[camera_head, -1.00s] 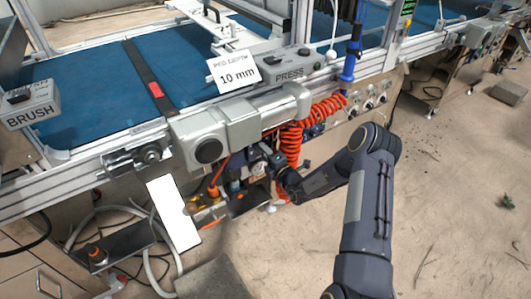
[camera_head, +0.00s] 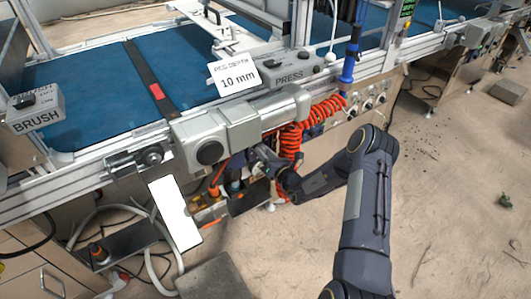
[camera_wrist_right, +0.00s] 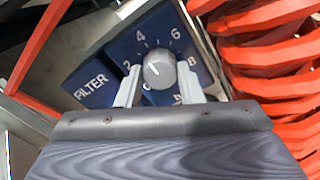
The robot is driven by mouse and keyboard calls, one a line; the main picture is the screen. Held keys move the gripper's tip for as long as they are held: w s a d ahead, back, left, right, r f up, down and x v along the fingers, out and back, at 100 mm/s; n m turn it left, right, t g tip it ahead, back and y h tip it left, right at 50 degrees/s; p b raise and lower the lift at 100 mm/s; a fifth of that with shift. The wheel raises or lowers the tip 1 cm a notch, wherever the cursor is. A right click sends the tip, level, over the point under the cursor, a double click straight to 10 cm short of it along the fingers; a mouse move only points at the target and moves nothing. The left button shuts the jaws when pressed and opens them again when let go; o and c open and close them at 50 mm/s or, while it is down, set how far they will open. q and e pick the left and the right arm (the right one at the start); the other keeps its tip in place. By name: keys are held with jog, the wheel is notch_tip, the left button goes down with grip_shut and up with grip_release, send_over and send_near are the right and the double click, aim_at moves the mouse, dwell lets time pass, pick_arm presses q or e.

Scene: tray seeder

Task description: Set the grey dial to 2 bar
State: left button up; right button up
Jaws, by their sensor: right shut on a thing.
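The grey dial (camera_wrist_right: 159,69) is a round knob on a blue face marked 2, 4, 6 and 8. A short pale mark on the knob points to the upper left, on the side of the 2 and 4; its exact reading is hard to tell. My right gripper (camera_wrist_right: 158,88) has one pale finger on each side of the knob and is shut on it. In the head view the right gripper (camera_head: 258,168) is low at the front of the machine, where the dial is too small or hidden to make out. My left gripper is not in view.
Orange coiled hose (camera_wrist_right: 270,50) runs close on the right of the gripper. A blue FILTER label (camera_wrist_right: 90,84) is left of the dial. A white panel (camera_head: 175,213) and a dark shelf (camera_head: 130,243) stand left of my arm. The floor at right is open.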

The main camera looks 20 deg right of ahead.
jog(key=n, duration=1.1)
jog(key=shift+n, duration=0.4)
dwell(0.3)
jog(key=o, duration=1)
jog(key=shift+s, duration=0.1)
jog(key=s+d+p, duration=0.1)
jog(key=s, duration=0.6)
jog(key=shift+s, duration=0.3)
